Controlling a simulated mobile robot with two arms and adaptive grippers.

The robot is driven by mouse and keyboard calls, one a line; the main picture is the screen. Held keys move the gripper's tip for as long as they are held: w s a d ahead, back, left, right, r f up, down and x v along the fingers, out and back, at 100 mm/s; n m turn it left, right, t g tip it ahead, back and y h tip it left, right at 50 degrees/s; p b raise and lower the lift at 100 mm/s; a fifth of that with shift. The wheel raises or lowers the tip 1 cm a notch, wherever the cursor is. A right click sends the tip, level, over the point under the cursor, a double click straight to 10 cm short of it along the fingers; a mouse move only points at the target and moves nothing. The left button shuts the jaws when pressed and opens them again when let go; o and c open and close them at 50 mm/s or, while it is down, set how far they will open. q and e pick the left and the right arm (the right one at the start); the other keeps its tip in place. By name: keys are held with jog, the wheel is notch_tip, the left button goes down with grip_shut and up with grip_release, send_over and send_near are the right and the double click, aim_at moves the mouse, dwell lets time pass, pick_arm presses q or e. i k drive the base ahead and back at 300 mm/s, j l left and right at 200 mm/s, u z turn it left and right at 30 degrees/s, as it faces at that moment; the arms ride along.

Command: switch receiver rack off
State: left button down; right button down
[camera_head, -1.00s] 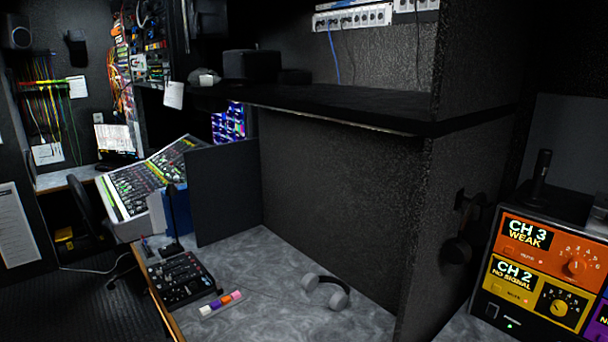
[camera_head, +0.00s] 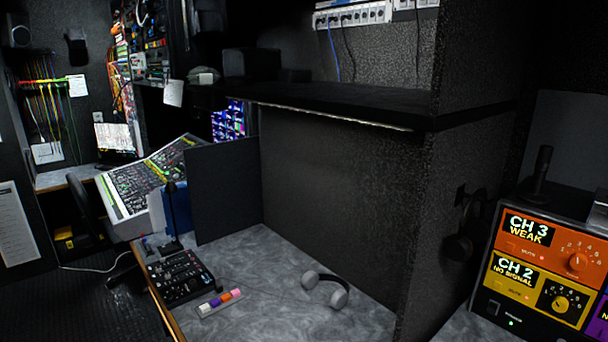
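The receiver rack (camera_head: 487,285) stands at the right edge on the grey counter, partly cut off by the frame. Its orange panel (camera_head: 548,247) reads "CH 3 WEAK" and has a round knob. A purple panel shows only in part. At the bottom left of the front is a dark switch (camera_head: 492,308) beside a lit green light (camera_head: 512,323). Neither of my grippers is in view.
A dark partition (camera_head: 440,230) stands left of the rack, with headphones (camera_head: 466,230) hung on it. On the desk (camera_head: 260,270) are grey headphones (camera_head: 326,289), a small mixer (camera_head: 182,277) and a strip of coloured blocks (camera_head: 220,303). A shelf (camera_head: 340,105) runs above.

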aim_at(492, 309)
jog(key=i+l+z, duration=0.2)
jog(key=z, duration=0.15)
jog(key=i+l+z, duration=0.35)
jog(key=k+j, duration=0.05)
jog(key=j, duration=0.05)
